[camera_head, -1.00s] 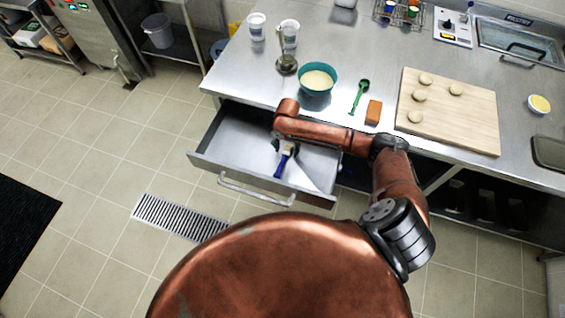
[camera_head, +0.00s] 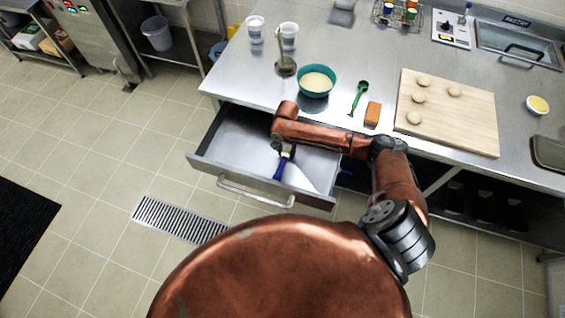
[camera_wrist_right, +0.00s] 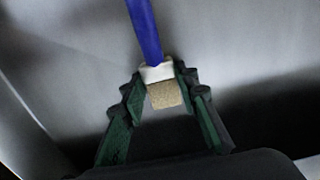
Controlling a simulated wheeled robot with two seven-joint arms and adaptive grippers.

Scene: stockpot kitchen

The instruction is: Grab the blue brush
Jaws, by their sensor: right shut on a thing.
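The blue brush (camera_head: 281,170) is in the open drawer (camera_head: 232,135), with its blue handle pointing toward the drawer front. In the right wrist view the blue handle (camera_wrist_right: 145,30) runs up, with a white collar and a block of tan bristles below it. My right gripper (camera_wrist_right: 160,72) has its two green-and-black fingers on either side of the white collar, shut on it. In the head view my right gripper (camera_head: 287,150) is small and dark, partly hidden under my copper arm. My left gripper is not in view.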

